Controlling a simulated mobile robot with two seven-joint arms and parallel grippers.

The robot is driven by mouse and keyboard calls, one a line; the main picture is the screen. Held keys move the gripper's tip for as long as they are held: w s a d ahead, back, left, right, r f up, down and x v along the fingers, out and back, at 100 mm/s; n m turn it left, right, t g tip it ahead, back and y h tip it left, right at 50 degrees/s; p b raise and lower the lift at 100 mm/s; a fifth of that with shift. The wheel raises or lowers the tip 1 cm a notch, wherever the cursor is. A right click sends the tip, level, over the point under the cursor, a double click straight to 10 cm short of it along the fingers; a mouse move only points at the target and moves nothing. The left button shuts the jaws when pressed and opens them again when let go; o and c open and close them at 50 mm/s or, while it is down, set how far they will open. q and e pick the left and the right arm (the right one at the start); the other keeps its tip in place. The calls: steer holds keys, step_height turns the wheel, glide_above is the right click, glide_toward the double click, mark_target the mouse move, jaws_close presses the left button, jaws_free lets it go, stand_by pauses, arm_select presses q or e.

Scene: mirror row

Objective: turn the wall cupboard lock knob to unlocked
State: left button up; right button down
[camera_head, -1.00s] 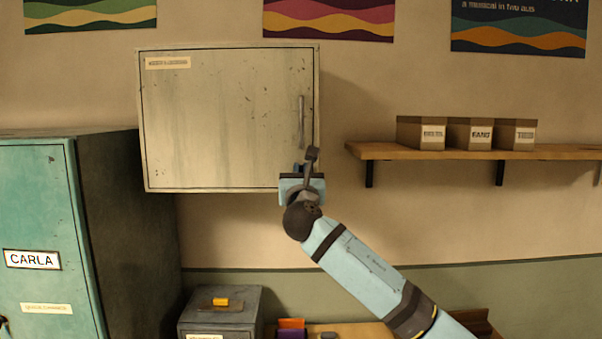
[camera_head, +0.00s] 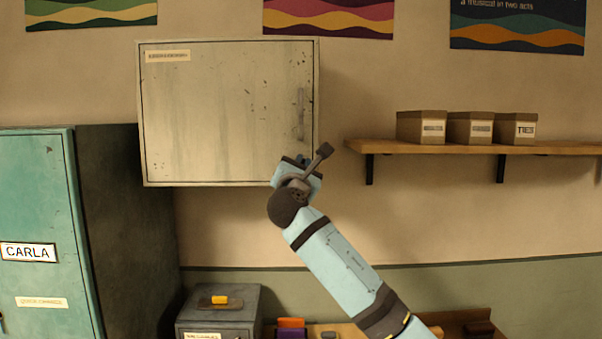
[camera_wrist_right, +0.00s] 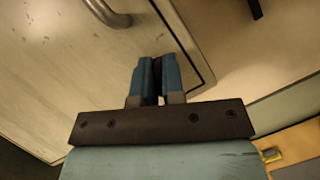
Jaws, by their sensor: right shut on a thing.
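The wall cupboard (camera_head: 225,110) hangs on the wall with its door shut. A vertical bar handle (camera_head: 300,114) is at the door's right side; part of it shows in the right wrist view (camera_wrist_right: 107,12). My right gripper (camera_head: 296,165) is at the door's lower right corner, below the handle, and tilted. In the right wrist view its two blue fingers (camera_wrist_right: 158,68) are close together against the door near its edge. They are shut on the lock knob, which they hide, so its position cannot be read. My left gripper is not in view.
A teal locker (camera_head: 35,200) labelled CARLA stands at the left. A wooden shelf (camera_head: 470,147) with several boxes is right of the cupboard. A grey box (camera_head: 218,312) stands below. The wall between cupboard and shelf is clear.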

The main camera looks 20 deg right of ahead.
steer(key=m+g+h+b, duration=0.1)
steer(key=m, duration=0.3)
steer(key=shift+f, duration=0.1)
steer(key=m+g, duration=0.1)
steer(key=m, duration=0.2)
steer(key=shift+g+h, duration=0.4)
steer(key=m+g, duration=0.1)
steer(key=m, duration=0.2)
steer(key=shift+b, duration=0.35)
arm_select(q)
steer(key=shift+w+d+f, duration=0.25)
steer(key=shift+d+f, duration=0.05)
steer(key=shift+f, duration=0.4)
arm_select(e)
steer(key=shift+m+g+y, duration=0.4)
steer(key=shift+m+g, duration=0.4)
steer(key=shift+m, duration=1.5)
steer(key=c, duration=1.2)
jaws_free()
